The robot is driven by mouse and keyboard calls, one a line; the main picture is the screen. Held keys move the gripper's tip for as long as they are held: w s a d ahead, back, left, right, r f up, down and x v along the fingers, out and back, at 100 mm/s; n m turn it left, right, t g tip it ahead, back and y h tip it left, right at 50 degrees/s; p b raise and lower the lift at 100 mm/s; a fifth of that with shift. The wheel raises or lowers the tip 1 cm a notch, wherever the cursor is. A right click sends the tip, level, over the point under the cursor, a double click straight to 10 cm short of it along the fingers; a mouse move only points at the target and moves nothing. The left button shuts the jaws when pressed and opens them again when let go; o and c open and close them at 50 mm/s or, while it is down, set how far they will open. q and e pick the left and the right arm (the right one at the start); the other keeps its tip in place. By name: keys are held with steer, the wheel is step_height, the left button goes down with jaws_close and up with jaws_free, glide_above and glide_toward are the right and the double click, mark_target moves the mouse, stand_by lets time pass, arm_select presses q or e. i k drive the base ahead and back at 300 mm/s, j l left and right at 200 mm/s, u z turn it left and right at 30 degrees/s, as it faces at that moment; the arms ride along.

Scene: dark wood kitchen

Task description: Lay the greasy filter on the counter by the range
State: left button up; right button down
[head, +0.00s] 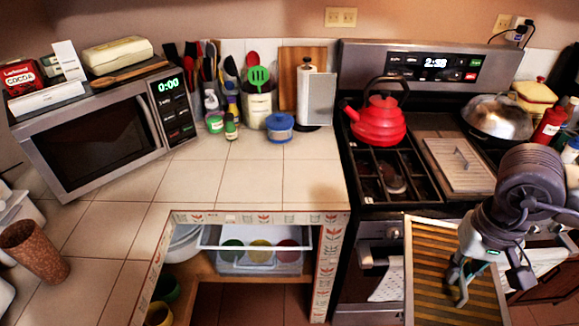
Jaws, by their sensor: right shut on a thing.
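The greasy filter (425,285) is a flat framed panel with yellow-brown slats, in the lower right of the head view. My right gripper (460,284) is shut on it and holds it in front of the range (370,232), hiding part of the oven front. The filter's lower end runs out of the picture. The tiled counter (296,183) lies left of the range, up and left of the filter. My left gripper is not in view.
The counter beside the range is bare at its front. A blue-lidded container (280,127), a paper towel holder (315,100) and a utensil crock (258,105) stand at its back. A red kettle (380,122) sits on the range. An open shelf (225,280) lies below.

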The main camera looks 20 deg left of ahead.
mark_target(285, 175)
steer(key=i+u, duration=0.2)
steer(key=u, duration=0.15)
steer(key=i+j+u, duration=0.1)
steer(key=u, duration=0.25)
steer(key=i+l+u, duration=0.1)
steer(key=i+u, duration=0.25)
steer(key=i+l, duration=0.15)
steer(key=i, duration=0.15)
